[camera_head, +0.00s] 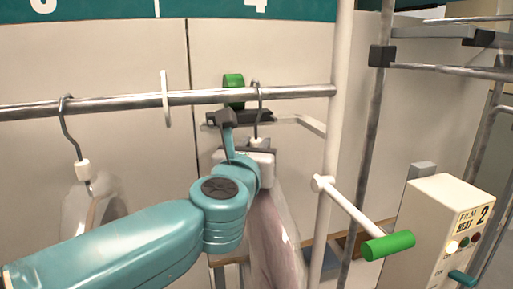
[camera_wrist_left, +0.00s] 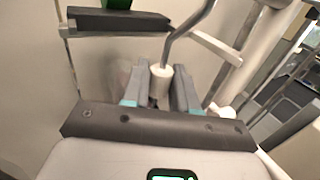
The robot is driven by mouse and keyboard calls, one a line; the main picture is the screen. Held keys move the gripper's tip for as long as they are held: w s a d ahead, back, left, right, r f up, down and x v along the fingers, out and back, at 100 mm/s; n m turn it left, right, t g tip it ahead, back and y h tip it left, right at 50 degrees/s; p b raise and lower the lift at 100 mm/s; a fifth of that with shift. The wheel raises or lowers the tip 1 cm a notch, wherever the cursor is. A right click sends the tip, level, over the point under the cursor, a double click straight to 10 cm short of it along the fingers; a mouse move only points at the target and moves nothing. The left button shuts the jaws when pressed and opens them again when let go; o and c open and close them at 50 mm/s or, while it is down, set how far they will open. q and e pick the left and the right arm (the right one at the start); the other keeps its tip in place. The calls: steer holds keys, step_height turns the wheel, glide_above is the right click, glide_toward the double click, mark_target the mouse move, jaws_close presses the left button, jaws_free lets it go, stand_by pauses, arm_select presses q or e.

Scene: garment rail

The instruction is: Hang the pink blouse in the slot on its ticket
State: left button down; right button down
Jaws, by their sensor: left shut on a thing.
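My left gripper (camera_head: 257,152) is shut on the neck of a hanger, just below the rail. In the left wrist view its two fingers (camera_wrist_left: 158,92) stand either side of the white collar (camera_wrist_left: 161,78) under the metal hook. The pink blouse (camera_head: 275,235), in a clear cover, hangs below the gripper, partly hidden by my arm. The hook (camera_head: 258,97) reaches up to the metal rail (camera_head: 295,92) and looks to be over it; firm seating cannot be told. A white divider ring (camera_head: 166,98) is left of it. No ticket is readable. My right gripper is not in view.
Another covered garment (camera_head: 92,205) hangs at the left. A white upright (camera_head: 335,130) stands close right of the hook. A green-ended lever (camera_head: 388,245) sticks out right, beside a cream control box (camera_head: 440,230). A teal sign (camera_head: 285,9) shows a 4 above. Rail between ring and left hook is free.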

arm_select(q)
steer(key=shift+a, duration=0.1)
steer(key=c, duration=0.8)
jaws_free()
steer(key=shift+w, duration=0.2)
steer(key=shift+s, duration=0.15)
